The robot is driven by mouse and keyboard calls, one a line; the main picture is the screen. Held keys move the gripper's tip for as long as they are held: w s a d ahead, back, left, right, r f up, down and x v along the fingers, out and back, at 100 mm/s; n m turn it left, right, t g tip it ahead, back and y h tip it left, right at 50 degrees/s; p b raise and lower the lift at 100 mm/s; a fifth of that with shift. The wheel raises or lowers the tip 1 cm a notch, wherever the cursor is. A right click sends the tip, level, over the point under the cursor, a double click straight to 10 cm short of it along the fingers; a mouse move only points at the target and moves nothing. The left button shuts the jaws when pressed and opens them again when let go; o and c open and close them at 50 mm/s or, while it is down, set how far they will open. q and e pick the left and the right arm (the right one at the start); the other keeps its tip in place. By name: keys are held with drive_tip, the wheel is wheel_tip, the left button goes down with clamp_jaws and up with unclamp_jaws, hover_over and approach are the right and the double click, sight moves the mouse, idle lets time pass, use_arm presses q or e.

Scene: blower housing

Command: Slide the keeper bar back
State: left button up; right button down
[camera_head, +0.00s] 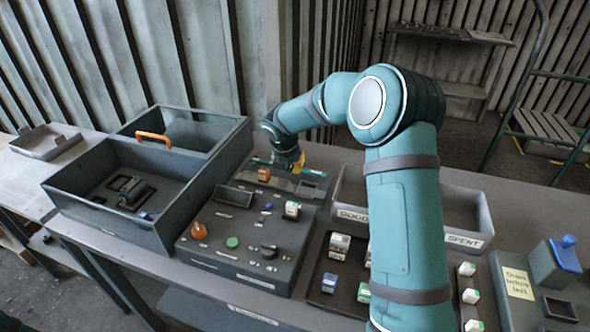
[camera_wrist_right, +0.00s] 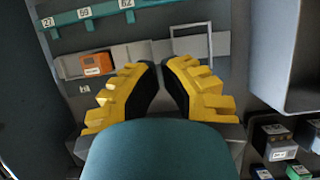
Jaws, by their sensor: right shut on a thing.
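My right gripper (camera_head: 291,163) reaches down at the back edge of the dark control box. In the right wrist view its yellow fingers (camera_wrist_right: 162,80) stand a small gap apart, closed on a part of the pale grey keeper bar (camera_wrist_right: 135,53). The exact grip is partly hidden by the fingers. The bar lies along a slotted rail under a strip numbered 27, 69, 62. An orange block (camera_wrist_right: 96,64) sits on the rail to the left of the fingers; it also shows in the head view (camera_head: 263,174). My left gripper is not in view.
A grey divided bin (camera_head: 85,171) with an orange handle stands to the left. The control box (camera_head: 230,258) carries knobs and buttons. A tray marked GOOD and SPENT (camera_head: 466,240) stands to the right, partly behind my arm. Small blocks lie in front of it.

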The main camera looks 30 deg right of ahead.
drive_tip(key=v, duration=0.5)
drive_tip(key=shift+w+r+p, duration=0.1)
drive_tip(key=shift+w+p, duration=0.05)
drive_tip(key=shift+p, duration=0.2)
drive_tip(key=shift+a, duration=0.1)
